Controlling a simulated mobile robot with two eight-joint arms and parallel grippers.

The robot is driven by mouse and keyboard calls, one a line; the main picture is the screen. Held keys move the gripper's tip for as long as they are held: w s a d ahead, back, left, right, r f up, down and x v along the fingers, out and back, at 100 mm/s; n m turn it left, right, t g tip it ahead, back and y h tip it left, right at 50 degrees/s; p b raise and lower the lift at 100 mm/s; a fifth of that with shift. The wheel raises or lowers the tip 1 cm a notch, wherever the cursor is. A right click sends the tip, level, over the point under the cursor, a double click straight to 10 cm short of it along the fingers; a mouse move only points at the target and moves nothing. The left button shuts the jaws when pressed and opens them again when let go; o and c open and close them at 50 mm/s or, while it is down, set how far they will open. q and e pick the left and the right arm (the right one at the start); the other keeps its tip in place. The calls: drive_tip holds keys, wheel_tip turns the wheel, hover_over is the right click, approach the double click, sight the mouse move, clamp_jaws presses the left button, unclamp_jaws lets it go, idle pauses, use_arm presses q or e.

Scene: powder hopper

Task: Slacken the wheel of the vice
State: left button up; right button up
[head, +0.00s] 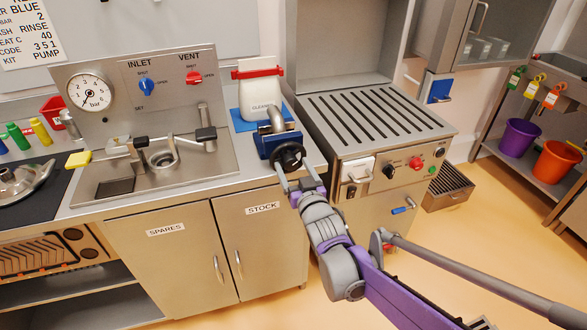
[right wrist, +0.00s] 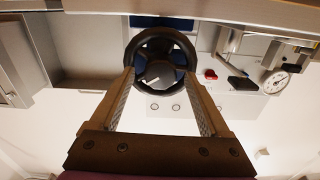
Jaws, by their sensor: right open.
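The blue vice (head: 268,146) stands on the steel counter near its front right corner. Its black handwheel (head: 289,156) faces the front, and a grey pipe elbow (head: 276,121) shows at the top of the vice. My right gripper (head: 292,166) is open in front of the wheel, with one finger towards each side of it. In the right wrist view the wheel (right wrist: 160,74) shows centred between the two fingertips (right wrist: 160,84). I cannot tell whether the fingers touch the rim. My left gripper is out of view.
A white container with a red clamp (head: 262,86) stands behind the vice. The sink panel with its gauge (head: 90,92) is to the left. A slatted steel machine (head: 375,120) stands close on the right, with knobs on its front. Open floor lies in front.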

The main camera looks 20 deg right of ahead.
clamp_jaws()
idle(0.4)
drive_tip(key=shift+n, duration=0.3)
drive_tip(key=n+p, duration=0.1)
drive_tip(key=n, duration=0.2)
drive_tip(key=shift+r+n+p, duration=0.1)
drive_tip(key=shift+n+p, duration=0.2)
drive_tip(key=shift+p, duration=0.05)
drive_tip(key=shift+a+n+p, duration=0.1)
drive_tip(key=shift+n+p, duration=0.45)
drive_tip(key=shift+n, duration=1.35)
